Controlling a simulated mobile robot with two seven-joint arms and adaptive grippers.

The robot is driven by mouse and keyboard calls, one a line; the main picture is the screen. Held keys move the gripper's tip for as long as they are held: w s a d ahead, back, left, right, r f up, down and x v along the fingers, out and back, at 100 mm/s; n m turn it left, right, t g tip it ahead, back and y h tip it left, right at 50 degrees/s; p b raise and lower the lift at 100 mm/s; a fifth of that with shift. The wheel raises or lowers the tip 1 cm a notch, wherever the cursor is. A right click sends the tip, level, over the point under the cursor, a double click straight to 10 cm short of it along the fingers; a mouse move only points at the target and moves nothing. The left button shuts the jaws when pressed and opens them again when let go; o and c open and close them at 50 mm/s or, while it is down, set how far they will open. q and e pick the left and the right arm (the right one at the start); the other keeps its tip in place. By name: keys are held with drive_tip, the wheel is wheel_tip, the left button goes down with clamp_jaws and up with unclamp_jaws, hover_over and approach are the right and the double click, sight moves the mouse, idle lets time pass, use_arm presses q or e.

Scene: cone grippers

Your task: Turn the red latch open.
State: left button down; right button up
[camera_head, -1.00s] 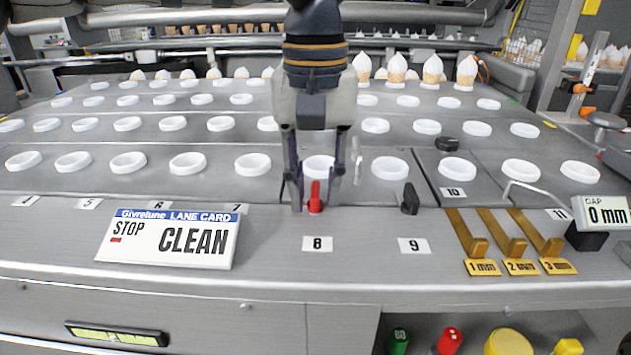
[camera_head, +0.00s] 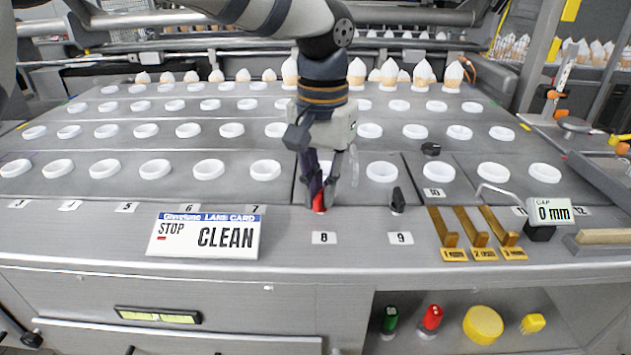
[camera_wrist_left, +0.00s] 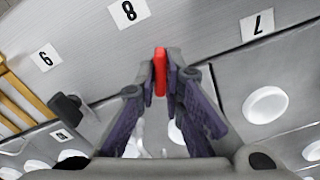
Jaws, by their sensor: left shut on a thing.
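The red latch (camera_head: 319,201) stands on the machine deck behind the label 8 (camera_head: 324,238). In the left wrist view the red latch (camera_wrist_left: 160,71) shows between the fingertips. My left gripper (camera_head: 321,195) comes down over it from behind, and its fingers are closed on it from both sides. The gripper looks tilted in the head view, and its near finger hides part of the latch. My right gripper is not seen.
A black latch (camera_head: 398,200) stands to the right, behind label 9. A lane card (camera_head: 205,236) reading STOP CLEAN stands at left. Brass gauges (camera_head: 478,236) and a 0 mm display (camera_head: 551,210) are at right. White rings (camera_head: 382,172) line the deck.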

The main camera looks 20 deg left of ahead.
sight(321, 193)
use_arm(q)
drive_tip(key=shift+r+m, duration=0.15)
drive_tip(key=shift+m, duration=0.75)
drive_tip(key=m, duration=0.4)
drive_tip(key=shift+m, duration=0.3)
drive_tip(key=m, duration=0.6)
drive_tip(key=c, duration=1.7)
unclamp_jaws()
wheel_tip(321, 193, up, 12)
